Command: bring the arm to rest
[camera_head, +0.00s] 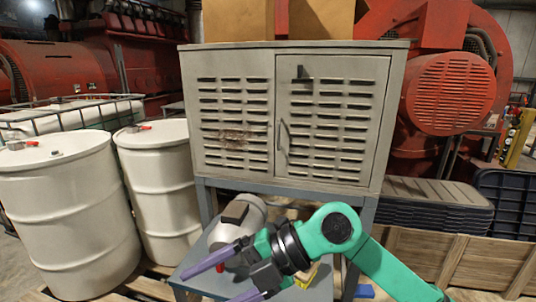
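My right arm (375,262), green with black joints, comes in from the lower right and reaches left in front of the metal stand. Its gripper (211,287) has two purple fingers spread apart, pointing to the lower left. I see nothing between the fingers; the lower finger is cut by the bottom edge of the picture. My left gripper is not in view. Behind and above the arm stands a grey louvred metal cabinet (230,155). Its right door (335,160), with a vertical handle, looks shut.
A grey cylindrical object (249,209) lies on the stand's lower shelf (199,282), partly hidden by my arm. White drums (65,210) stand at left. A wooden crate (490,265) and stacked dark trays (435,205) are at right. Cardboard boxes (240,20) sit on the cabinet.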

